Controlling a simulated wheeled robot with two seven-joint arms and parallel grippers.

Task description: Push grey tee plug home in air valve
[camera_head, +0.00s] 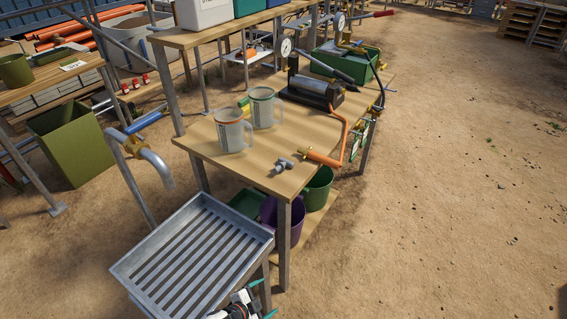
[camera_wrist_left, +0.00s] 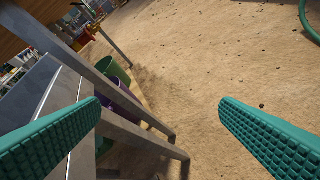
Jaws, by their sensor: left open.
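A small grey tee-shaped piece (camera_head: 285,165), which looks like the tee plug, lies on the wooden bench near its front corner. Just right of it is an orange fitting (camera_head: 323,158) with a brass end, joined to an orange hose; I cannot tell if this is the air valve. My left gripper (camera_head: 264,299) is at the bottom edge of the head view, below and right of the slatted metal tray and well apart from the grey piece. In the left wrist view its teal fingers (camera_wrist_left: 160,105) are spread, with only sandy ground between them. My right gripper is not seen.
The slatted tray (camera_head: 119,268) stands before the wooden bench (camera_head: 262,181). A black pump with a gauge (camera_head: 318,92) sits farther back. A purple bucket (camera_head: 290,224) is below. Open sand lies right.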

